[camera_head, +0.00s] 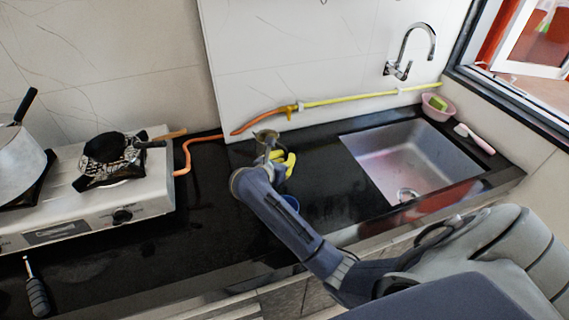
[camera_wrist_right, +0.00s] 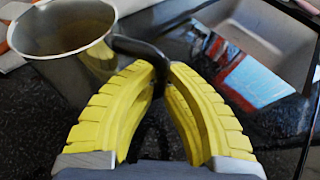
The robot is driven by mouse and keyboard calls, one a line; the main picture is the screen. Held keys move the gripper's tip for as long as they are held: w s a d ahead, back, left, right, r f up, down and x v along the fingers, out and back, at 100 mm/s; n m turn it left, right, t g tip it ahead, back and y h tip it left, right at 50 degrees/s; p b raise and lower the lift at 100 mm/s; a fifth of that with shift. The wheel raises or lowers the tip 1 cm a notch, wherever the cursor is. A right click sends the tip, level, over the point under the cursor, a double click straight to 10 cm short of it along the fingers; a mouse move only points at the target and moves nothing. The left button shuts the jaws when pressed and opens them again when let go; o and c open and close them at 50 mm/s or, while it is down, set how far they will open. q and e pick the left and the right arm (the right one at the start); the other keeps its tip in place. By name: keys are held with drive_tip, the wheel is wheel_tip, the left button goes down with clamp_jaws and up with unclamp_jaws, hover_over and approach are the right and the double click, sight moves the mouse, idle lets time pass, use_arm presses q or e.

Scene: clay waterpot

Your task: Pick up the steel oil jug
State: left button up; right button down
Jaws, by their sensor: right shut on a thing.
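The steel oil jug (camera_wrist_right: 72,50) is a small metal vessel with an open round mouth and a dark curved handle. In the right wrist view it is at the upper left, with its handle reaching right between the yellow fingers. My right gripper (camera_wrist_right: 160,85) is shut on the handle. In the head view the jug's rim (camera_head: 266,135) shows just beyond my right gripper (camera_head: 283,162), on or just above the black counter; I cannot tell which. The arm hides the jug's lower part. My left gripper is not in view.
A gas stove (camera_head: 80,205) with a pan and a pot (camera_head: 20,165) stands left. An orange hose (camera_head: 187,155) runs behind the jug. A sink (camera_head: 405,160) lies right, with a pink bowl (camera_head: 437,108) beyond it.

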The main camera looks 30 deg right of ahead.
wheel_tip(320, 180, up, 17)
drive_tip(key=shift+r, duration=0.2)
idle(0.7)
